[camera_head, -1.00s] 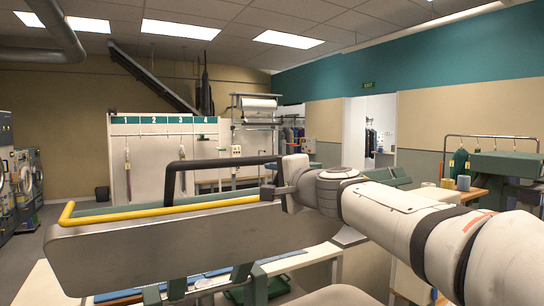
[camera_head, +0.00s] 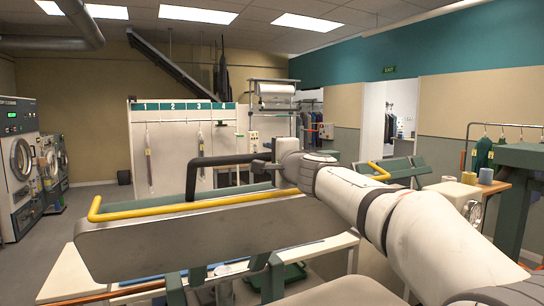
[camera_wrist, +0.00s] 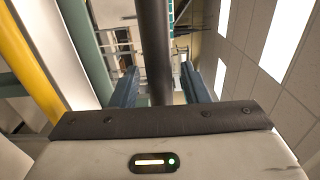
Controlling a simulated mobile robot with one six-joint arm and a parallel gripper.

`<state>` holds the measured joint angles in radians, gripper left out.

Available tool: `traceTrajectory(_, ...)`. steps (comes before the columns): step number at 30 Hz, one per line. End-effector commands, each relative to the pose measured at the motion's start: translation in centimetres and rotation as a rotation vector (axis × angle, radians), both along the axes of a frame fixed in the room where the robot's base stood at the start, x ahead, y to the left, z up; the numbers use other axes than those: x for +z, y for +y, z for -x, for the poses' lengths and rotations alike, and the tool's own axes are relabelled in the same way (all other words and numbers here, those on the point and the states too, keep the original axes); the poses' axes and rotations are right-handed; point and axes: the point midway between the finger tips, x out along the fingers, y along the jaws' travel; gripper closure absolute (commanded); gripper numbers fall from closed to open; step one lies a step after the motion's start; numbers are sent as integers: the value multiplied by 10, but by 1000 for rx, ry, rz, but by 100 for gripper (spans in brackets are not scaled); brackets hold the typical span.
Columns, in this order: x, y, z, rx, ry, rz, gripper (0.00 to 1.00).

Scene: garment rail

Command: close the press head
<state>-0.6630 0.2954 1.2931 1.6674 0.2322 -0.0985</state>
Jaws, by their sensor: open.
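The press head (camera_head: 210,238) is a long grey panel, raised above the pale press table (camera_head: 330,246) in the head view. A yellow rail (camera_head: 190,204) runs along its top edge. A black bent handle bar (camera_head: 222,161) rises behind the rail. My gripper (camera_head: 270,165) is at the right end of this bar. In the wrist view, the dark bar (camera_wrist: 155,50) passes between the two blue-grey fingers of my gripper (camera_wrist: 162,82). The fingers are apart, with gaps to the bar on both sides. The yellow rail (camera_wrist: 28,65) lies to their left.
A second press with a yellow handle (camera_head: 380,171) stands behind my arm at the right. A wooden table with thread cones (camera_head: 486,176) and a garment rail (camera_head: 505,126) are at the right. Washing machines (camera_head: 20,165) line the left wall. The floor at left is clear.

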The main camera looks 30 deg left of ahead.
Motion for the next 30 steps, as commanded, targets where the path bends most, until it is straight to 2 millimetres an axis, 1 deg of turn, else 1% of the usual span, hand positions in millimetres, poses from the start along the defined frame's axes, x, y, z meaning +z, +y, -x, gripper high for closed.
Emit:
traceTrajectory(3, 0, 0, 0, 0, 0, 0, 59)
traceTrajectory(18, -1, 0, 1, 1, 1, 1, 100)
traceTrajectory(25, -1, 1, 1, 2, 1, 1, 100)
traceTrajectory(26, 0, -11, 2, 0, 1, 0, 100)
traceTrajectory(27, -2, -5, 1, 0, 3, 0, 100)
traceTrajectory(30, -3, -1, 2, 2, 0, 0, 100)
